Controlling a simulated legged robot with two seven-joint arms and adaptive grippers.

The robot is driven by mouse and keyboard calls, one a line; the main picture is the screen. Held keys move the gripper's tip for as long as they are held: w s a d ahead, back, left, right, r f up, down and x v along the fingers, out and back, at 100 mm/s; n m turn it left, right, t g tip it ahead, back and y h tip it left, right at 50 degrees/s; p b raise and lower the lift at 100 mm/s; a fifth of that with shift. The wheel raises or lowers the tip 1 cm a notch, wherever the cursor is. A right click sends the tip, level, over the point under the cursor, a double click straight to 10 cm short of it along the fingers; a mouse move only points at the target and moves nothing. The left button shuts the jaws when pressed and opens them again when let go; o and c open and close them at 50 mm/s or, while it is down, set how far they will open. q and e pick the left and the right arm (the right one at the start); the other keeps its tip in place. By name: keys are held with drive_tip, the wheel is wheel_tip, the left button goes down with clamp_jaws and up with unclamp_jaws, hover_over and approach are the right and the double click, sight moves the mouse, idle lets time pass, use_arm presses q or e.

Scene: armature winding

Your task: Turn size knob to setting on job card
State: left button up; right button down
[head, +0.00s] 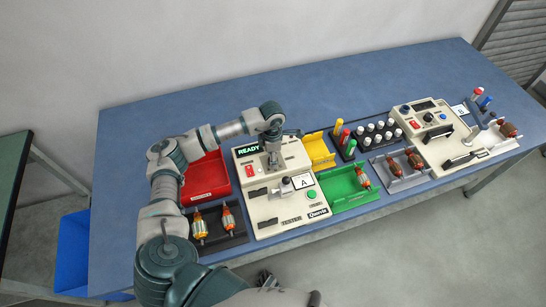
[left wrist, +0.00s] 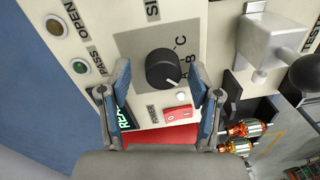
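The size knob (left wrist: 163,69) is a round black dial with a white pointer mark, on a grey plate lettered A, B and C. Its pointer appears turned toward the lower right, near the A; the exact setting is hard to tell. My left gripper (left wrist: 161,72) is open, one finger on each side of the knob, with visible gaps. In the head view my left gripper (head: 272,158) is over the upper part of the cream tester (head: 265,212) and hides the knob. A job card (head: 303,182) reading A is on the tester. My right gripper is not in view.
The tester's screen (head: 249,149) reads READY. A red bin (head: 205,178) and a dark tray of armatures (head: 212,238) are left of it; yellow (head: 319,149) and green (head: 345,190) bins are right. A red switch (left wrist: 178,114) is close to the knob. A second machine (head: 440,135) stands at right.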

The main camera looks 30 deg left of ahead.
use_arm(q)
wheel_tip(320, 180, up, 12)
drive_tip(key=shift+w+a+f, duration=0.15)
drive_tip(key=shift+w+a, duration=0.1)
drive_tip(key=shift+w, duration=0.05)
idle(0.3)
idle(0.4)
